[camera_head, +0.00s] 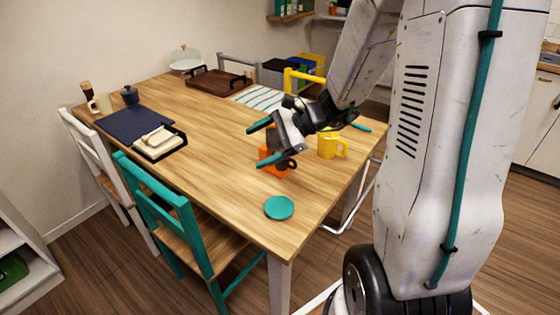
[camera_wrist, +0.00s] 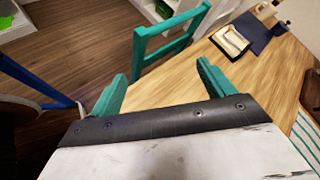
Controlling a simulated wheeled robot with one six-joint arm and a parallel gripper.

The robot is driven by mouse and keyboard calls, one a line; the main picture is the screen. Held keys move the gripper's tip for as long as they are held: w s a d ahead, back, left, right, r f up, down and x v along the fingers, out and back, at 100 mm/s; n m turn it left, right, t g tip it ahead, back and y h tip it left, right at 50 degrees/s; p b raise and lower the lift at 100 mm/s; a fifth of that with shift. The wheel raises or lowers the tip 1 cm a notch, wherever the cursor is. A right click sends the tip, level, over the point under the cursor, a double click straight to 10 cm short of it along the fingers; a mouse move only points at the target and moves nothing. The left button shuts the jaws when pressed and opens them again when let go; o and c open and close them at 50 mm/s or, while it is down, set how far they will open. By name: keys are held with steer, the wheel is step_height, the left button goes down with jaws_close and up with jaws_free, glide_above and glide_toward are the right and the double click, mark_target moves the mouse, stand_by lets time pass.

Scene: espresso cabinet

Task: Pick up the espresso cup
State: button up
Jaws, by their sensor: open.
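No cup is clearly marked as the espresso cup. In the head view a yellow mug (camera_head: 331,146) stands upright on the wooden table, right of my gripper. An orange object (camera_head: 268,165) is partly hidden behind my gripper, so I cannot tell its shape. A cream mug (camera_head: 101,104) stands at the table's far left corner. My gripper (camera_head: 264,142) is open, with its teal fingers apart, above the near right part of the table.
A teal saucer (camera_head: 279,207) lies near the table's front edge. A dark mat (camera_head: 134,123), a black tray with cream items (camera_head: 160,143), a brown tray (camera_head: 217,84) and a striped cloth (camera_head: 259,97) lie farther back. A teal chair (camera_head: 170,205) stands at the front left. The table's middle is clear.

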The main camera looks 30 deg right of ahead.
steer(key=w+d+f+m+t+h, duration=0.2)
steer(key=w+d+f+m+t, duration=0.2)
steer(key=d+f+m, duration=0.4)
steer(key=m+t+h, duration=0.2)
steer(key=m+h, duration=0.2)
steer(key=m, duration=0.1)
glide_toward(286, 168)
step_height(286, 168, up, 3)
steer(key=w, duration=0.3)
steer(key=shift+m+t, duration=0.3)
steer(key=shift+m, duration=0.1)
steer(key=x, duration=0.6)
steer(key=shift+w+a+f, duration=0.3)
steer(key=shift+w+f, duration=0.05)
steer(key=shift+w, duration=0.35)
steer(key=c, duration=1.1)
